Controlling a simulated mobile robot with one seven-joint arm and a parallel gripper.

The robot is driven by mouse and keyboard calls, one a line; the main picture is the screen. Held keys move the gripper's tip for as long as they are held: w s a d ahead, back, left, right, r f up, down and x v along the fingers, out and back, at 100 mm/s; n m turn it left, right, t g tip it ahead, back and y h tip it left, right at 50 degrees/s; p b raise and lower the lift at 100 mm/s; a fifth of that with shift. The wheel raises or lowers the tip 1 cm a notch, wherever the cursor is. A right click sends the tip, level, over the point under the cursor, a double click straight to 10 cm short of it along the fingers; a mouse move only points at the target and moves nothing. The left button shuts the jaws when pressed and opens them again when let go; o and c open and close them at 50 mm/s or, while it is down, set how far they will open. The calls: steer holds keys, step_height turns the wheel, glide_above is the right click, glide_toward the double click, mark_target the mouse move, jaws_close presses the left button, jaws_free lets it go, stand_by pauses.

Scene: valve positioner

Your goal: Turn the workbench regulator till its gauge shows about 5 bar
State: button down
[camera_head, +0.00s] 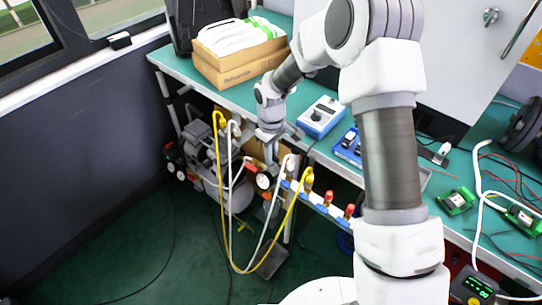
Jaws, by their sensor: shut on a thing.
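My gripper (270,150) points down at the front edge of the green workbench (240,92). It is shut on what appears to be the regulator's knob, which is mostly hidden by the gripper. The regulator's gauge (263,182), a small round white dial, shows just below my gripper. Its needle and reading are too small to make out.
Yellow and white hoses (222,200) hang in loops in front of the bench edge, close to my gripper. A manifold rail (328,208) with red-topped valves runs to the right. A grey compressor (205,178) stands under the bench. A blue box (319,117) sits on the bench.

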steer(key=shift+m, duration=0.5)
steer(key=c, duration=0.9)
jaws_free()
step_height(320, 180, up, 18)
steer(key=p, duration=0.3)
steer(key=shift+f, duration=0.25)
